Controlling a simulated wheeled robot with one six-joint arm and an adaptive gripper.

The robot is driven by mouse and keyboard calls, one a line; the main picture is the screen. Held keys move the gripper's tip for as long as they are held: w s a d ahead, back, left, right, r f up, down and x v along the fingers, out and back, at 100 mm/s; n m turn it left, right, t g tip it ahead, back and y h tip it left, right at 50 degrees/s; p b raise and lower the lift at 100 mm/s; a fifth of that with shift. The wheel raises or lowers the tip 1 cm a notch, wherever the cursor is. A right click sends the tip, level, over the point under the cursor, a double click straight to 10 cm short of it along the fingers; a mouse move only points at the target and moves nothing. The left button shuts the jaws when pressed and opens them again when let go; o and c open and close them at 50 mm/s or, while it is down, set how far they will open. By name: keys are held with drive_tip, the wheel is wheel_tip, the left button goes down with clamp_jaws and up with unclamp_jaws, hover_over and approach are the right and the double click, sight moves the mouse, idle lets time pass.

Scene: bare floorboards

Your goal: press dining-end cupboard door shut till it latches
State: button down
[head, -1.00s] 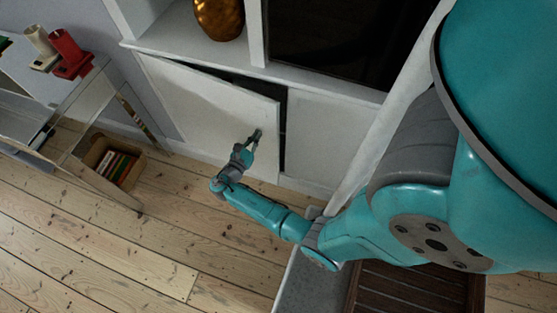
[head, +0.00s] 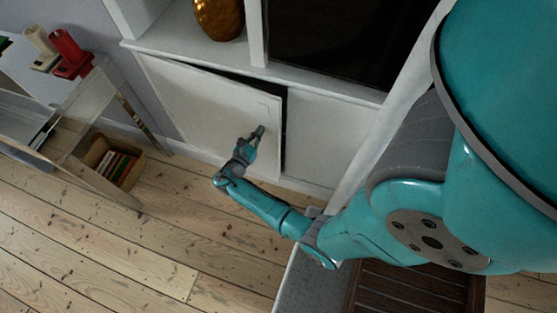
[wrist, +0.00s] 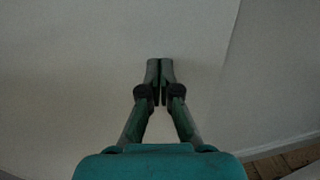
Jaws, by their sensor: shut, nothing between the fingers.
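The white cupboard door (head: 207,99) stands a little ajar in the head view, with a dark gap along its top and right edges. Its pale panel also fills much of the wrist view (wrist: 75,65). My gripper (head: 260,130) is shut and empty, its fingertips at the right part of the door's front. In the wrist view my gripper's fingers (wrist: 160,66) are together and point at the panel. I cannot tell whether the tips touch it. A faint handle outline shows near the door's upper right corner.
A fixed-looking white panel (head: 318,140) is right of the door. A gold vase (head: 219,18) stands on the shelf above. At left are a glass-sided table (head: 82,120), a red object (head: 68,50) and a box of books (head: 112,165). Floorboards in front are clear.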

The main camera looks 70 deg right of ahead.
drive_tip(key=shift+s+d, duration=0.2)
drive_tip(key=shift+d, duration=1.35)
drive_tip(key=shift+s+d, duration=0.2)
drive_tip(key=shift+d, duration=1.35)
drive_tip(key=shift+a, duration=0.1)
drive_tip(key=w+a, duration=0.1)
drive_tip(key=a, duration=1.1)
drive_tip(key=shift+w+a, duration=0.3)
drive_tip(key=shift+a, duration=0.1)
idle(0.5)
